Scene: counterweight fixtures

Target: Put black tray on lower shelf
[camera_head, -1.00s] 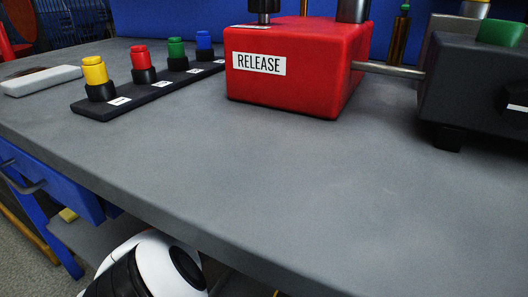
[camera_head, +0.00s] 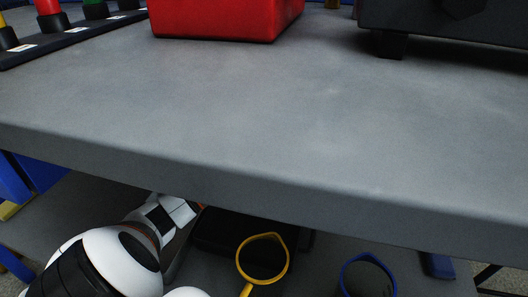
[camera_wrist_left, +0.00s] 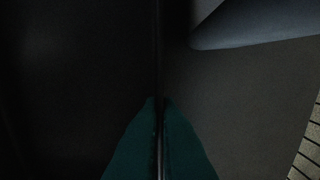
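The black tray (camera_head: 218,232) shows dark under the worktop in the head view, at or just above the lower shelf (camera_head: 420,284). I cannot tell whether it rests on the shelf. In the left wrist view the green fingers of my left gripper (camera_wrist_left: 160,108) are closed on the tray's thin wall (camera_wrist_left: 159,45). My right gripper is not in view.
The grey worktop (camera_head: 260,110) overhangs the shelf. A red box (camera_head: 225,18) and a dark device (camera_head: 440,25) stand on the worktop.

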